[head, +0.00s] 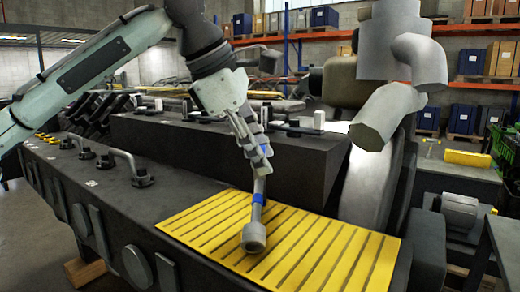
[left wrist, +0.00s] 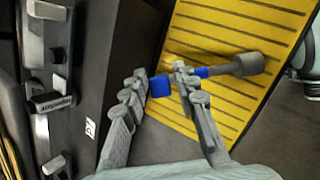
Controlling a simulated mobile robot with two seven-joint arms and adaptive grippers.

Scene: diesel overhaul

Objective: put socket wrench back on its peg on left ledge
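The socket wrench has a grey round socket (head: 254,237), a grey shank and a blue band (head: 257,207). My left gripper (head: 260,160) is at its upper end, with the wrench slanting down from the fingertips over the yellow slatted mat (head: 330,250). In the left wrist view, the blue grip (left wrist: 160,87) fills the gap between the fingertips, and the shank runs behind the right finger to the socket (left wrist: 248,64). I cannot tell whether the socket touches the mat. A dark ledge (head: 75,190) runs along the left; I cannot make out an empty peg. My right gripper is out of view.
A raised dark block (head: 230,145) stands behind the mat. A grey bar handle (head: 128,165) and dark fittings (head: 85,152) stand up from the left ledge. Large grey pipes (head: 400,60) rise right of the mat. Storage racks (head: 460,30) are far behind.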

